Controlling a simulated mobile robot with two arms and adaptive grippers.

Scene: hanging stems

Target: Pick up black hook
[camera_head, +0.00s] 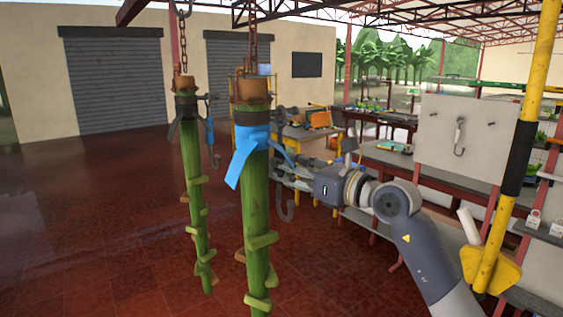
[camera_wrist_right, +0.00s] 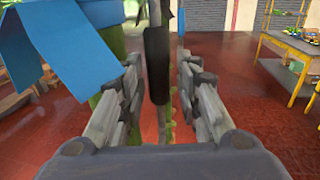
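Two green stems hang from chains in the head view. The nearer stem (camera_head: 257,220) has a blue ribbon (camera_head: 248,150) and a dark band at its top. A dark grey hook (camera_head: 285,207) hangs low beside this stem, by my right gripper (camera_head: 286,174). In the right wrist view, my right gripper (camera_wrist_right: 157,105) has its fingers spread apart. A black upright piece (camera_wrist_right: 157,65) shows between or beyond them; I cannot tell whether it is part of the hook. No grip on it shows. My left gripper is out of view.
A pale board (camera_head: 466,150) with a hook (camera_head: 459,138) on it stands at the right. A yellow post (camera_head: 516,150) rises near my right arm. Tables with tools stand behind. The red floor (camera_head: 90,240) is clear at the left. The blue ribbon hangs close to the left finger in the wrist view.

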